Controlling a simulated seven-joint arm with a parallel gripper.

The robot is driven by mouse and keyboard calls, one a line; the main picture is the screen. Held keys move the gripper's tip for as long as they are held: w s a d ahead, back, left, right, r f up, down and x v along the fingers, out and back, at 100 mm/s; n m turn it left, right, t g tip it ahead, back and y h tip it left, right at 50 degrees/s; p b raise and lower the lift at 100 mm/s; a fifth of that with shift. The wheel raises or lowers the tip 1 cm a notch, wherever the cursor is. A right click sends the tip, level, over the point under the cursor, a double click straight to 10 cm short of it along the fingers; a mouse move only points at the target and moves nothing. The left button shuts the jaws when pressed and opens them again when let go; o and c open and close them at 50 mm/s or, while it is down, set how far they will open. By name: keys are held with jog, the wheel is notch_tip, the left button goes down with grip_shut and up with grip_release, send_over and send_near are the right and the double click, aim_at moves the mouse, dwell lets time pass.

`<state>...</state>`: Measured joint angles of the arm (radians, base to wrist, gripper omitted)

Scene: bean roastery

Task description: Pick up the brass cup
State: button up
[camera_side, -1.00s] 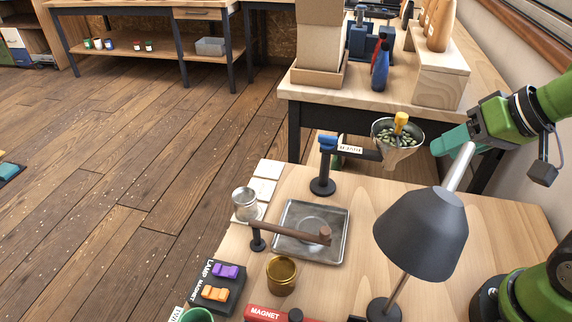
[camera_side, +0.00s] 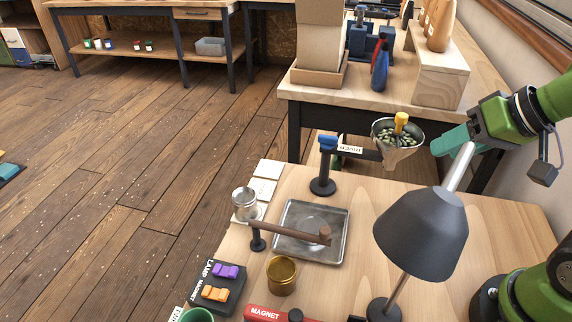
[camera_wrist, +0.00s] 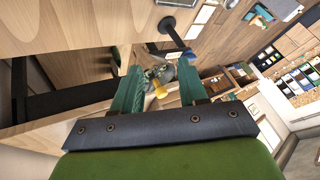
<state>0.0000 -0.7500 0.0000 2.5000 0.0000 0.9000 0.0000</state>
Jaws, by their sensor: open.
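The brass cup (camera_side: 282,276) stands upright on the wooden table near its front, just in front of the metal tray (camera_side: 341,246). I cannot make out the cup in the wrist view. My gripper (camera_side: 436,147) is high at the right of the side view, well away from the cup, pointing left toward the hopper (camera_side: 398,154). In the wrist view my gripper (camera_wrist: 157,90) shows two green fingers spread apart with nothing between their tips. The hopper, with green beans and a yellow piece, shows beyond them.
A dark lamp (camera_side: 421,235) stands right of the cup. A brown swing arm (camera_side: 285,232) extends over the tray, behind the cup. A switch box (camera_side: 216,287) and a red magnet bar (camera_side: 268,314) sit nearby. A metal cup (camera_side: 244,203) stands on pale tiles at left.

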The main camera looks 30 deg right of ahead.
jog(key=o, duration=0.8)
jog(key=n+g+h, duration=0.2)
jog(key=n+g, duration=0.2)
jog(key=g, duration=0.3)
send_over(282, 272)
jog(key=s+a, duration=0.1)
jog(key=s, duration=0.2)
notch_tip(282, 272, down, 17)
jog(key=shift+r, duration=0.1)
jog(key=shift+w+a+f, duration=0.1)
jog(key=shift+w+f, duration=0.1)
jog(key=shift+f, duration=1.2)
jog(key=shift+w+f, duration=0.15)
jog(key=shift+f, duration=1.2)
